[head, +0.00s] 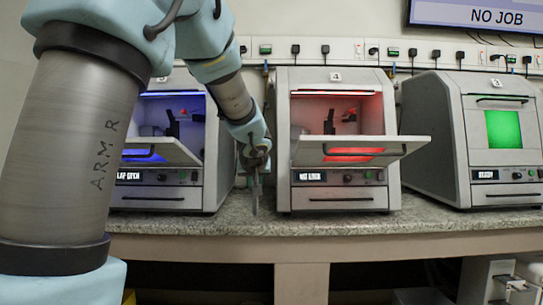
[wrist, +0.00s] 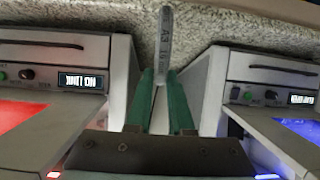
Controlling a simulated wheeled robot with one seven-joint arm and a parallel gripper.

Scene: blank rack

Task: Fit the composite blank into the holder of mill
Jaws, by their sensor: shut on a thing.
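My gripper (head: 256,165) hangs in the gap between the left and middle mills, in front of the worktop's rear part. In the wrist view its two green fingers (wrist: 160,100) are shut on a thin grey blank (wrist: 166,40), seen edge-on, with letters like "A3" on its rim. The blank also shows in the head view (head: 256,196) as a narrow upright strip. The left mill (head: 165,190), lit blue, and the middle mill (head: 335,190), lit red, both have their doors down, with dark holder parts visible inside. Both mills show in the wrist view, too.
The right mill (head: 480,140) is closed, with a green window. The middle mill's open door (head: 360,150) juts forward beside my gripper, and the left mill's door (head: 160,152) does likewise. The speckled counter (head: 300,224) is clear in front. A screen (head: 478,16) reads "NO JOB".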

